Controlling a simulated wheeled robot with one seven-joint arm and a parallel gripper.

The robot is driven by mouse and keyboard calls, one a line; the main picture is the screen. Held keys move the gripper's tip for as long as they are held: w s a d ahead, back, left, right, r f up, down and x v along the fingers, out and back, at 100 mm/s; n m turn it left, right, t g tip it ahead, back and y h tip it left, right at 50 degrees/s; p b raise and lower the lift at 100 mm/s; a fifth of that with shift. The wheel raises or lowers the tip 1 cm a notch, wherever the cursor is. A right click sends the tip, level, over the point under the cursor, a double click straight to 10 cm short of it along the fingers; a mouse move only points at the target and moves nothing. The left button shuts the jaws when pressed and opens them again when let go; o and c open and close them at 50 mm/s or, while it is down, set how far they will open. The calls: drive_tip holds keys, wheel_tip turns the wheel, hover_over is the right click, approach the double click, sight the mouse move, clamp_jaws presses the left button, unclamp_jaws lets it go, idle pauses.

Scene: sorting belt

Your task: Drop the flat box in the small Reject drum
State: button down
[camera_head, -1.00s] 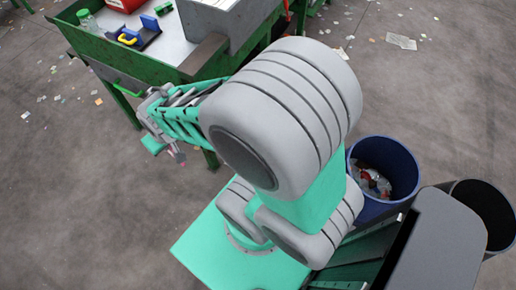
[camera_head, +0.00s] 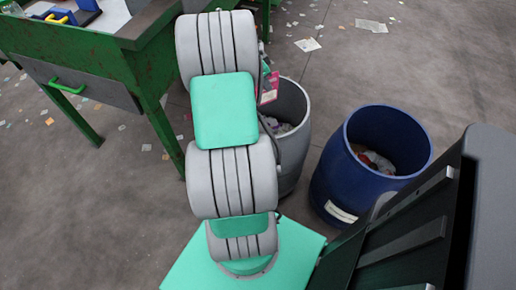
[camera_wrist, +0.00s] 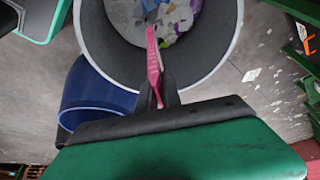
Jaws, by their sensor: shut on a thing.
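My gripper (camera_wrist: 156,84) is shut on the pink flat box (camera_wrist: 153,52), seen edge-on in the wrist view. In the head view the flat box (camera_head: 268,89) shows beside my arm, which hides most of my gripper. The box is held above a grey drum (camera_head: 294,155), whose open mouth (camera_wrist: 229,50) lies beneath it in the wrist view. Light-coloured litter lies in that drum. A wider blue drum (camera_head: 330,178) stands to its right with litter inside and a white label too small to read. I cannot read which drum is marked Reject.
A green sorting table (camera_head: 105,48) with a drawer stands at the left, close to my arm. The blue drum (camera_wrist: 88,95) is near the grey drum in the wrist view. Paper scraps lie on the floor, which is otherwise open behind the drums.

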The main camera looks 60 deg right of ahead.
sight(267, 93)
drive_tip(key=shift+m, duration=0.4)
drive_tip(key=b+x, duration=0.1)
drive_tip(key=x, duration=0.1)
drive_tip(key=b+x, duration=0.1)
drive_tip(key=x, duration=0.1)
drive_tip(key=a+b+x, duration=0.1)
drive_tip(key=b+x, duration=0.1)
drive_tip(key=shift+s+f, duration=0.1)
drive_tip(key=shift+f, duration=0.5)
drive_tip(key=c, duration=1.5)
unclamp_jaws()
drive_tip(key=shift+o, duration=0.2)
drive_tip(key=p+v, duration=0.1)
drive_tip(key=v, duration=0.7)
drive_tip(key=shift+d, duration=0.1)
